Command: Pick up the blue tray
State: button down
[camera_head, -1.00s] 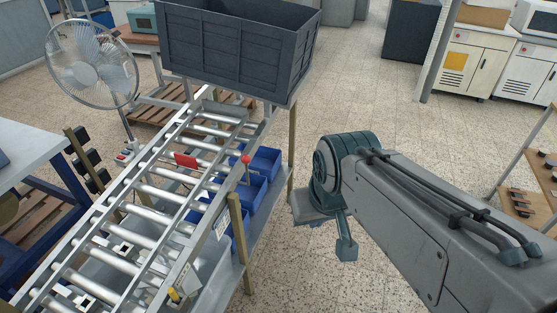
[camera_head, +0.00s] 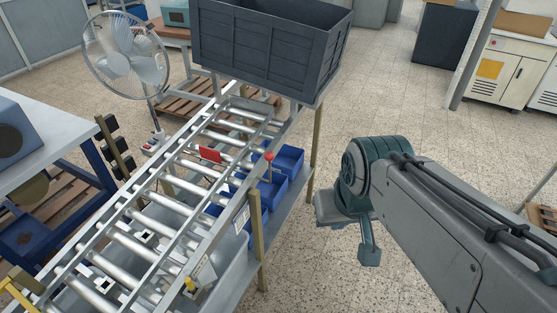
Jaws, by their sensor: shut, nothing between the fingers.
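Blue trays stand in a row on the low shelf beside and below the roller conveyor: a far one (camera_head: 289,158), a middle one (camera_head: 273,190) and a near one partly hidden by the conveyor's side rail. I cannot tell which one the task means. My gripper (camera_head: 369,256) hangs at the end of my arm, to the right of the trays and apart from them. Its narrow teal end looks shut and holds nothing. The fingers are small and partly hidden by my own arm.
The roller conveyor (camera_head: 140,236) runs along the trays' left. A wooden post (camera_head: 256,240) and a red-knobbed lever (camera_head: 269,157) stand close to them. A dark crate (camera_head: 265,52) rests above the conveyor's far end. Open speckled floor (camera_head: 325,270) lies to the right.

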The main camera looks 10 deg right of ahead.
aim_at(289, 161)
jog(key=z, duration=0.8)
jog(key=i, duration=4.95)
jog(key=u, duration=2.9)
